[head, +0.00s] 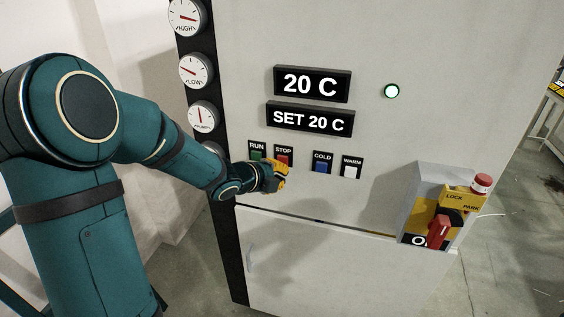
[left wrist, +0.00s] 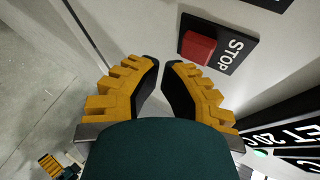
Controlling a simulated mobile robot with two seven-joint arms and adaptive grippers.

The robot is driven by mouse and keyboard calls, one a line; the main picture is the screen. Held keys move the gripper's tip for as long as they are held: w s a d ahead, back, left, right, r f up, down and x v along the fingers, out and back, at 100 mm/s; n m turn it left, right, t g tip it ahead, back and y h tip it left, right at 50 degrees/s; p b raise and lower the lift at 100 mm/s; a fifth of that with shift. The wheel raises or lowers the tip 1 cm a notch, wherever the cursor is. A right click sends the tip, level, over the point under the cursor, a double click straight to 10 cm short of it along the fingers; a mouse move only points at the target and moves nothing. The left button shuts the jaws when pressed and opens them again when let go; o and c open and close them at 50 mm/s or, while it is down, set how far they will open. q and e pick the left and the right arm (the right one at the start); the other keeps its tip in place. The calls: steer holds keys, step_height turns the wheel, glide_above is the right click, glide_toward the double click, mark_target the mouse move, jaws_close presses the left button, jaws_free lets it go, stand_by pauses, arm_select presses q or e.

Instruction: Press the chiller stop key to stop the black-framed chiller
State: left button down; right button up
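The chiller (head: 380,60) is a pale cabinet with a black frame strip on its left edge. Its red stop key (head: 284,160), labelled STOP, sits on the front panel right of the green RUN key (head: 258,155). The stop key also shows in the left wrist view (left wrist: 198,47), standing out from its black plate. My left gripper (head: 284,170) is just in front of and below the stop key, partly overlapping it in the head view. In the left wrist view its yellow fingers (left wrist: 162,63) nearly meet at the tips, empty, apart from the key. My right gripper is not in view.
A blue COLD key (head: 321,167) and a white WARM key (head: 350,171) are to the right. The displays read 20 C (head: 311,84) and SET 20 C (head: 310,119). A round lamp (head: 391,91) glows pale green-white. A yellow-and-red switch box (head: 440,215) juts out lower right.

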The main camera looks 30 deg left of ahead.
arm_select(q)
steer(key=shift+w, duration=0.15)
stand_by(0.4)
steer(key=shift+w+a, duration=0.1)
steer(key=shift+w, duration=0.2)
steer(key=shift+w+a, duration=0.1)
steer(key=shift+w, duration=0.25)
stand_by(0.8)
steer(key=shift+s, duration=0.1)
steer(key=shift+s+d+b, duration=0.2)
steer(key=shift+s+b, duration=0.25)
steer(key=shift+s, duration=0.25)
steer(key=shift+s+d+b, duration=0.2)
steer(key=shift+s+b, duration=0.05)
steer(key=shift+s, duration=0.55)
steer(key=shift+s+d+b, duration=0.2)
steer(key=shift+s+b, duration=0.05)
steer(key=shift+s, duration=0.6)
steer(key=shift+s+d+b, duration=0.2)
steer(key=shift+s+b, duration=0.05)
steer(key=shift+s, duration=0.55)
